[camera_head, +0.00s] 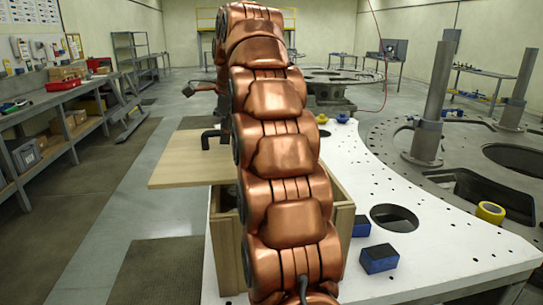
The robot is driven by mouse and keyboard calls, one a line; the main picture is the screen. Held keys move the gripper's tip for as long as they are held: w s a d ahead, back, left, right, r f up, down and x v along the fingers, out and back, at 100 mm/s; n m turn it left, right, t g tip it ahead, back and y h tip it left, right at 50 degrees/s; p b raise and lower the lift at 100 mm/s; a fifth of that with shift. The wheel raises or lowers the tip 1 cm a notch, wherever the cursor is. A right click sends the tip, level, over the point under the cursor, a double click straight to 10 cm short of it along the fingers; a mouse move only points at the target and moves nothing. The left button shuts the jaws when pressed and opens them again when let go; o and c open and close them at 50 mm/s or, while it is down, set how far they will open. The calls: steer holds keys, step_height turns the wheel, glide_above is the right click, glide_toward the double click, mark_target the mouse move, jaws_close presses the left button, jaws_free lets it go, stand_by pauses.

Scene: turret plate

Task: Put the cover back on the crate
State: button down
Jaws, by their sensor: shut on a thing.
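The cover (178,161) is a flat, light wooden board with a black handle (208,138) on top. It extends left of the crate, past the white plate's edge, and looks raised. My gripper (226,127) is mostly hidden behind my copper arm; it is shut on the cover at the handle. The crate (228,245) is a light wooden box on the white plate, below and nearer than the cover. My arm hides most of its middle and opening; only its left and right parts show.
The white plate (440,255) has a round hole (394,217). Blue blocks (379,258) lie right of the crate, and a yellow roll (490,212) lies farther right. Tall grey posts (432,105) stand at the right. Shelving (60,130) lines the left, with open floor between.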

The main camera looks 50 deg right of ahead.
steer(key=s+d+p, duration=0.1)
steer(key=s+d, duration=0.1)
steer(key=s, duration=0.1)
steer(key=s+d+p, duration=0.1)
steer(key=s+d, duration=0.1)
steer(key=s, duration=0.2)
steer(key=s+d+f, duration=0.1)
steer(key=s+d, duration=0.1)
steer(key=s, duration=0.1)
steer(key=shift+s+p, duration=0.35)
steer(key=shift+p, duration=0.05)
steer(key=shift+f+p, duration=0.85)
steer(key=shift+f, duration=0.95)
steer(key=shift+f, duration=0.1)
steer(key=c, duration=1.1)
jaws_free()
steer(key=shift+s+r, duration=0.1)
steer(key=shift+r, duration=0.1)
steer(key=b+v, duration=0.2)
steer(key=v, duration=0.9)
steer(key=shift+r, duration=0.35)
